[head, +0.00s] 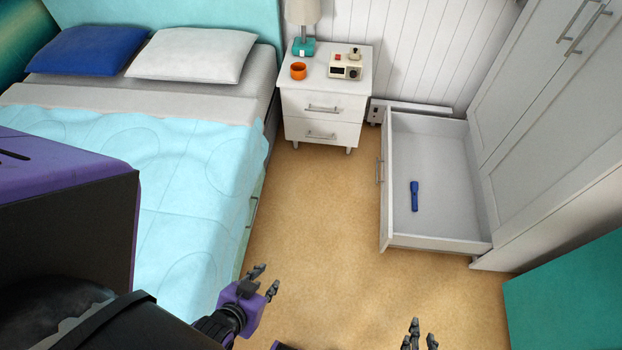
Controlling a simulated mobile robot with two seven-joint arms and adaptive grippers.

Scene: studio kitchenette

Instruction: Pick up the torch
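The torch (414,196) is small and blue. It lies lengthwise on the bare floor of an open white drawer (440,243), left of the drawer's middle. My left gripper (268,279) is low in the picture, beside the bed, over the floor. Its fingers are apart with nothing between them. My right gripper (419,334) shows only its fingertips at the bottom edge, nearer to me than the drawer. Its tips are spread and hold nothing visible. Both grippers are well apart from the torch.
The drawer comes out of a white wardrobe (550,110) at the right. A bed (150,160) fills the left. A teal surface (565,300) is at lower right. Floor between is clear.

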